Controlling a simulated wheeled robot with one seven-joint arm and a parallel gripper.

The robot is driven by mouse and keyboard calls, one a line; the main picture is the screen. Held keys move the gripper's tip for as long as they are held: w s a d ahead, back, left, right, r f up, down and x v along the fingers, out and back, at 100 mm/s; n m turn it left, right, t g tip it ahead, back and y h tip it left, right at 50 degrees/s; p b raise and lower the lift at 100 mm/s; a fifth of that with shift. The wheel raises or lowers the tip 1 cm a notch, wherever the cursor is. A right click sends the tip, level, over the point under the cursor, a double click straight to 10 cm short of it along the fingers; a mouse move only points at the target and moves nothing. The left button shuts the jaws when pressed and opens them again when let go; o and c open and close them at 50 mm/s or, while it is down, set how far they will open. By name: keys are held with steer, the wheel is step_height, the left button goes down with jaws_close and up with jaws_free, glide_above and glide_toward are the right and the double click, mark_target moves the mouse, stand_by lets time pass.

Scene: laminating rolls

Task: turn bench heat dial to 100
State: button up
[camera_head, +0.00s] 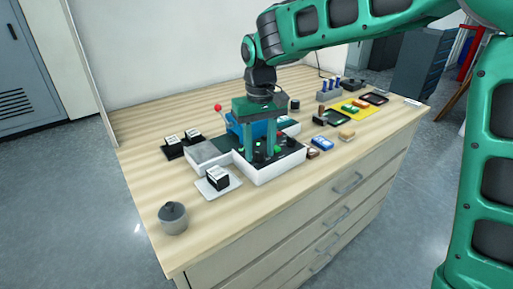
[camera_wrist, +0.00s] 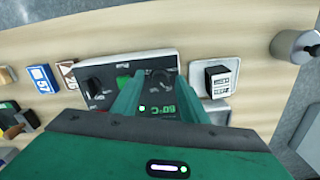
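The heat panel is the dark top of a white-sided bench unit (camera_head: 283,168), with dark knobs, green buttons and green readouts. In the wrist view the panel (camera_wrist: 112,66) shows a green readout (camera_wrist: 160,109) that seems to read 60 °C. A dark round dial (camera_wrist: 160,77) shows between my fingers. My gripper (camera_head: 260,154) points down over the panel, its two green fingers apart. In the wrist view my gripper (camera_wrist: 160,80) has its fingertips on either side of the dial. I cannot tell whether they touch it. The fingers hide part of the panel.
A white tray (camera_head: 230,190) with a black-and-white block (camera_head: 217,177) lies left of the unit. A grey lidded pot (camera_head: 173,217) stands at the near left. A red-knobbed lever (camera_head: 218,107) rises behind. A blue block (camera_head: 322,143) and a yellow mat (camera_head: 372,107) lie right.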

jaws_close()
steer(key=shift+a, duration=0.25)
steer(key=shift+d, duration=0.15)
